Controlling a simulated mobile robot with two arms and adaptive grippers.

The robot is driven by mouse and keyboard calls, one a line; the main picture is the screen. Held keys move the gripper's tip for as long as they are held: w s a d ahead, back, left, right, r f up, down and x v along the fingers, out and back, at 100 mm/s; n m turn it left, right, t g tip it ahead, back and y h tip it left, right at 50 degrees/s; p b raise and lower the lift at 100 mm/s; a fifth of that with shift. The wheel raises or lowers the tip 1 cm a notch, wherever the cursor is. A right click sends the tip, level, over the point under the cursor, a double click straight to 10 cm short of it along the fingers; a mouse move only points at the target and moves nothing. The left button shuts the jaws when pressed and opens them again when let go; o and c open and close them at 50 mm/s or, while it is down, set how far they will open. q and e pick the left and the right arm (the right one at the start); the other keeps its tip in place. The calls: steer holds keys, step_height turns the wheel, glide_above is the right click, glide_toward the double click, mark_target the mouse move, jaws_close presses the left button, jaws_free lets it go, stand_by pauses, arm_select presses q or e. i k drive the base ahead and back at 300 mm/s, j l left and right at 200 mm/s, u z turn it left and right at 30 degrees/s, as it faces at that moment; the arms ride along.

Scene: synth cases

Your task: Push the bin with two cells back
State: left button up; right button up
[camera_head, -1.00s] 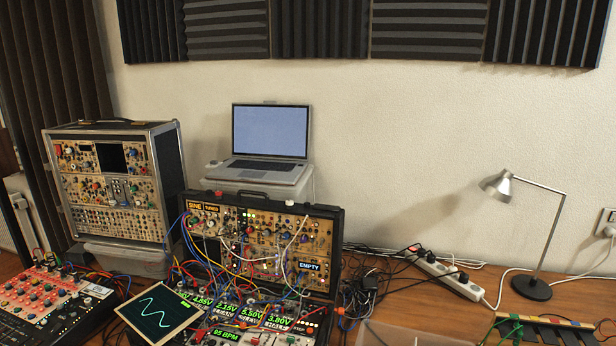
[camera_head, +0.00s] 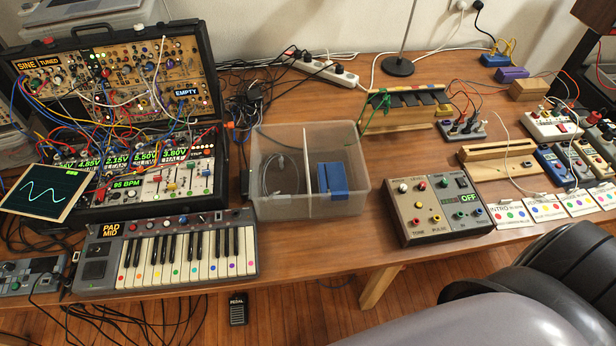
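The bin with two cells (camera_head: 262,207) is a clear plastic box on the wooden table, near its front edge at the picture's middle. A divider splits it into a left and a right cell. The left cell holds a coiled grey cable (camera_head: 284,178). The right cell holds a blue item (camera_head: 333,178). Neither of my grippers shows. A grey and black part of my own body fills the lower right corner, apart from the bin.
A keyboard (camera_head: 180,253) and synth case (camera_head: 140,155) stand left of the bin. Black cables (camera_head: 250,97) and a power strip (camera_head: 318,68) lie behind it. A wooden stand with black keys (camera_head: 405,108) is behind right, and a grey control box (camera_head: 437,209) is to the right.

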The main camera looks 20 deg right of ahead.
mark_target(309, 144)
steer(key=j+z, duration=0.25)
steer(key=j, duration=0.4)
steer(key=j+z, duration=0.2)
steer(key=j, duration=0.4)
steer(key=k+j+z, duration=0.25)
steer(key=j, duration=0.35)
steer(key=i, duration=0.05)
